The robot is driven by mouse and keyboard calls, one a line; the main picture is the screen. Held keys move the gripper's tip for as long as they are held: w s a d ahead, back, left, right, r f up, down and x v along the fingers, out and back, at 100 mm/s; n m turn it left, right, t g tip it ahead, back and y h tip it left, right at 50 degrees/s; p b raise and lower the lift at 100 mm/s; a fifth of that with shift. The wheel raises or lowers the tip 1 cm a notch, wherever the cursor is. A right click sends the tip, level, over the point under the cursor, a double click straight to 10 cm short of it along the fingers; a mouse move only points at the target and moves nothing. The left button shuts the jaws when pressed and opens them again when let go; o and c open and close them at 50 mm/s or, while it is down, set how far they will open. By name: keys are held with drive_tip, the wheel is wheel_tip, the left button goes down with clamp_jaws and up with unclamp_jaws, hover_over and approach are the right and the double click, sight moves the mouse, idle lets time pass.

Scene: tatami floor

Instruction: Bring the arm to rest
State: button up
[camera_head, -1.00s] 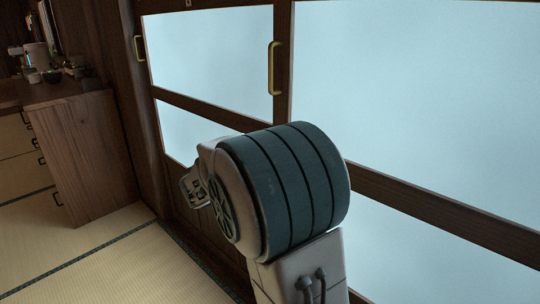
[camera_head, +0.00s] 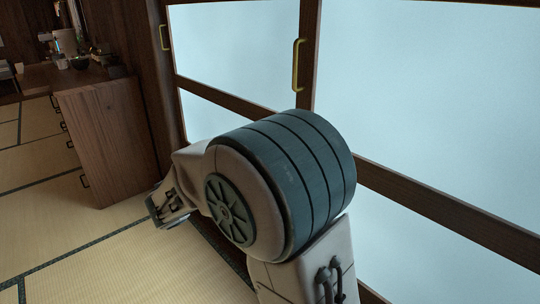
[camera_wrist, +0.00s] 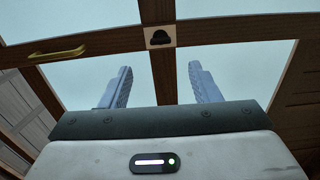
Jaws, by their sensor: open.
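My gripper (camera_wrist: 159,88) shows in the wrist view with its two grey fingers apart and nothing between them. Beyond the fingers are the wooden frame and pale panes of the sliding doors. In the head view my arm is bent in front of the doors, with its large dark-banded joint in the middle of the picture. The forearm reaches left and down from that joint. The fingers cannot be made out in the head view.
Sliding doors (camera_head: 420,80) with pale panes stand close behind my arm. They have brass handles (camera_head: 298,64). A wooden cabinet (camera_head: 105,140) with small items on top stands at the left. The tatami floor (camera_head: 110,270) is clear at the lower left.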

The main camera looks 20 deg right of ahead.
drive_tip(key=shift+s+a, duration=0.25)
drive_tip(key=shift+a, duration=0.45)
drive_tip(key=s+d+r+m+g+y+p, duration=0.1)
drive_tip(key=s+d+r+g+y+p, duration=0.2)
drive_tip(key=s+p, duration=0.5)
drive_tip(key=s+d+r+m+g+y+p, duration=0.1)
drive_tip(key=s+d+r+g+y+p, duration=0.15)
drive_tip(key=s+r+y+p, duration=0.55)
drive_tip(key=s+a+r+m+t+y+p, duration=0.1)
drive_tip(key=s+a+r+y+p, duration=0.1)
drive_tip(key=p, duration=0.5)
drive_tip(key=s+a+r+m+t+y+p, duration=0.1)
drive_tip(key=a+r+y+p, duration=0.3)
drive_tip(key=a+r+p, duration=0.2)
drive_tip(key=shift+s+a+r+p, duration=0.15)
drive_tip(key=shift+s+r+p, duration=0.25)
drive_tip(key=shift+p, duration=0.8)
